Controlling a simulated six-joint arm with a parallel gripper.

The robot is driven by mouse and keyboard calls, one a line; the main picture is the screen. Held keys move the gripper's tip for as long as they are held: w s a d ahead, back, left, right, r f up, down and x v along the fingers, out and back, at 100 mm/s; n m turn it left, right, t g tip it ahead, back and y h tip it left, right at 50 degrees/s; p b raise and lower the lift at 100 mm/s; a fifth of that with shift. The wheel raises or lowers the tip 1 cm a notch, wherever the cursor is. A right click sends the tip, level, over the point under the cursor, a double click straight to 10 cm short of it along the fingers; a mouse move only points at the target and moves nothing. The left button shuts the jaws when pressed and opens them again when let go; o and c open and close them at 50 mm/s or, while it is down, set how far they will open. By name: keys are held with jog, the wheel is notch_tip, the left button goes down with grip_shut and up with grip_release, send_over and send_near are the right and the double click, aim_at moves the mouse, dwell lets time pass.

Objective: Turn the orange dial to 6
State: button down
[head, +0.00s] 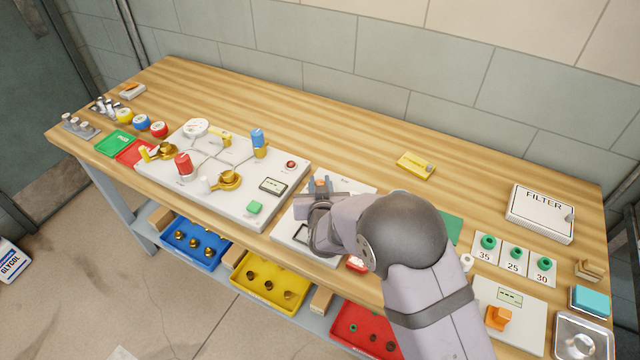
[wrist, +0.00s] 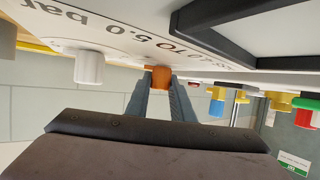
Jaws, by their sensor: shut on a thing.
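The orange dial (wrist: 160,76) stands out from a white panel (wrist: 215,62) with black lettering, part of which reads "5.0 bar". My gripper (wrist: 160,88) has one finger on each side of the dial and is shut on it. In the head view my gripper (head: 319,188) is over the white panel (head: 357,188) near the middle of the bench. My wrist and arm cover much of that panel there. The dial's scale and pointer cannot be read in either view. A white knob (wrist: 89,67) sits beside the dial on the same panel.
To the left is a larger white board (head: 150,178) with pipes and valves. To the right are a yellow block (head: 416,165), a filter box (head: 541,212), green-knobbed number cards (head: 513,257) and a panel with an orange handle (head: 498,317). The bench's back strip is mostly clear.

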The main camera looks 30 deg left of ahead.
jog(key=shift+r, duration=0.1)
jog(key=c, duration=1.5)
grip_release()
jog(key=shift+c, duration=0.2)
jog(key=shift+b+v, duration=1)
jog(key=shift+v, duration=2.6)
